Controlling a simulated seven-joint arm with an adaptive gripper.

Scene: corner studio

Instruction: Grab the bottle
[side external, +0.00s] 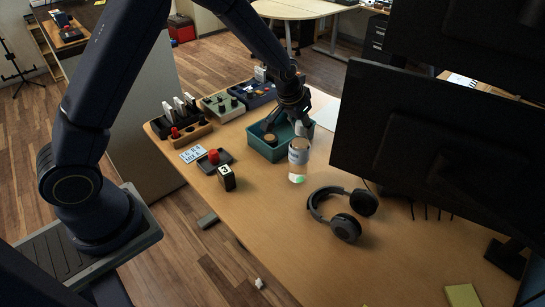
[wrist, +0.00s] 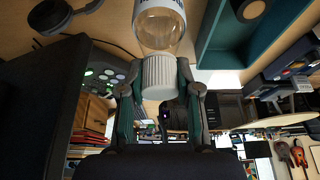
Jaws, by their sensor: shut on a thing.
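The bottle (side external: 298,158) is clear with a white label and a ribbed white cap, and a green patch shows near its base. It is upright beside the teal bin in the side external view; I cannot tell whether its base touches the desk. In the wrist view, the bottle's white cap (wrist: 160,77) sits between my fingers, with the clear body beyond it. My gripper (side external: 297,118) comes down from above and is shut on the bottle at the cap. In the wrist view, my gripper (wrist: 160,88) has a finger on each side of the cap.
The teal bin (side external: 258,147) holds a round brown-topped item (side external: 270,138). Black headphones (side external: 343,212) lie right of the bottle, near a large dark monitor (side external: 430,150). A red button box (side external: 214,159) and a small black cube (side external: 227,178) stand left. The desk's front middle is clear.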

